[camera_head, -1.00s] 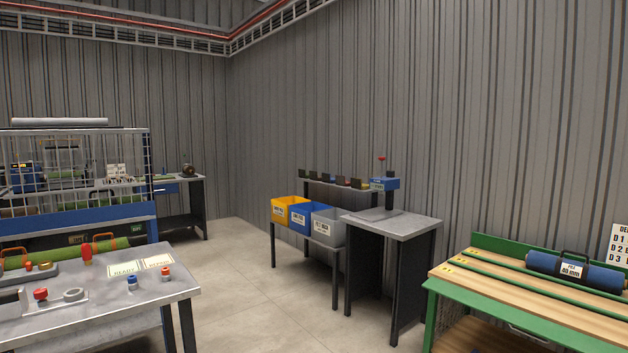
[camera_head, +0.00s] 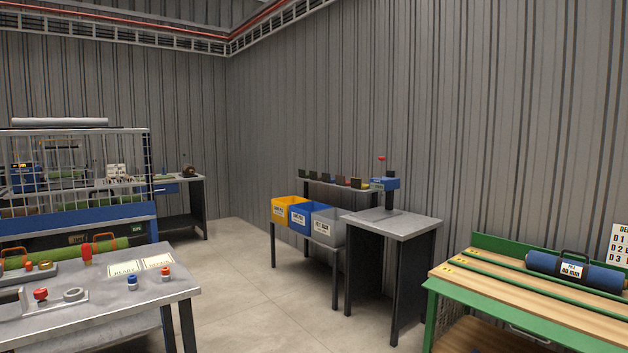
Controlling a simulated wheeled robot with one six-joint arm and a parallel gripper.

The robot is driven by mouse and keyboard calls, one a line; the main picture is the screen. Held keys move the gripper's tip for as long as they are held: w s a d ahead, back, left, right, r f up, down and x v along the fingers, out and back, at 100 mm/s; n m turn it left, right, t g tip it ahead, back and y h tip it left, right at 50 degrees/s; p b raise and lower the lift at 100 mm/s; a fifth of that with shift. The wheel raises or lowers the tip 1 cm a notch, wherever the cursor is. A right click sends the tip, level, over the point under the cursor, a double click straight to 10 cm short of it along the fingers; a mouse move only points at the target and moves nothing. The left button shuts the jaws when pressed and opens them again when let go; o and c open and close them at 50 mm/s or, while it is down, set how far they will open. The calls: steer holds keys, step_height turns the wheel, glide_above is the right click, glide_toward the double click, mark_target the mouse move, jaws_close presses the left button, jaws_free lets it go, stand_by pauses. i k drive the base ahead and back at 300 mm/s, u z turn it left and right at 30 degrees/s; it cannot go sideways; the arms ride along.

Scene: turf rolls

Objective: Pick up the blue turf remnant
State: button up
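A blue roll (camera_head: 577,271) with a dark carrying handle and a white label lies on the wood-topped green bench at the right. The label seems to read 80 mm. I cannot tell whether this roll is the blue turf remnant. Small coloured pieces lie on a narrow shelf (camera_head: 340,184) at the back, too small to tell apart. My gripper is not in this view.
A metal table (camera_head: 190,283) with fittings stands at front left. The green bench (camera_head: 478,294) is at front right. Yellow (camera_head: 283,209), blue (camera_head: 299,216) and grey (camera_head: 327,228) bins stand beside a grey-topped table (camera_head: 405,227). Floor (camera_head: 250,285) between is clear.

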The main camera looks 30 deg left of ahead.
mark_target(326, 178)
steer(key=u, duration=1.25)
steer(key=i, duration=8.2)
steer(key=u, duration=0.1)
